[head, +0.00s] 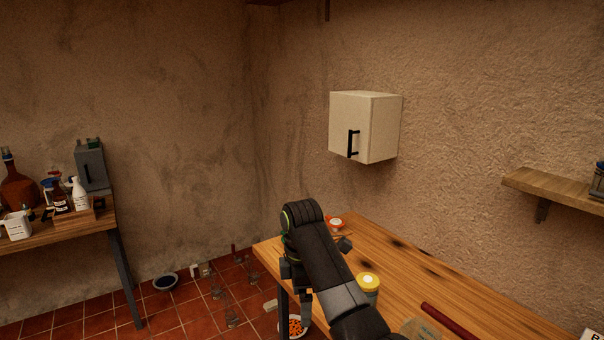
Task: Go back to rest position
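One of my arms, apparently the right, rises from the bottom edge of the head view and bends over the left part of the wooden table (455,300). Its gripper is mostly hidden behind the dark arm links, so whether it is open or holds anything cannot be told. A small red and white item (335,223) sits near the table's far corner, beyond the arm. My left gripper is not in view.
A white wall cabinet (362,128) hangs above the table, and a wooden shelf (560,188) is at right. A dark red rod (456,323) lies on the table. A bowl of orange pieces (294,327) is below the table edge. Another table (60,234) with bottles stands left.

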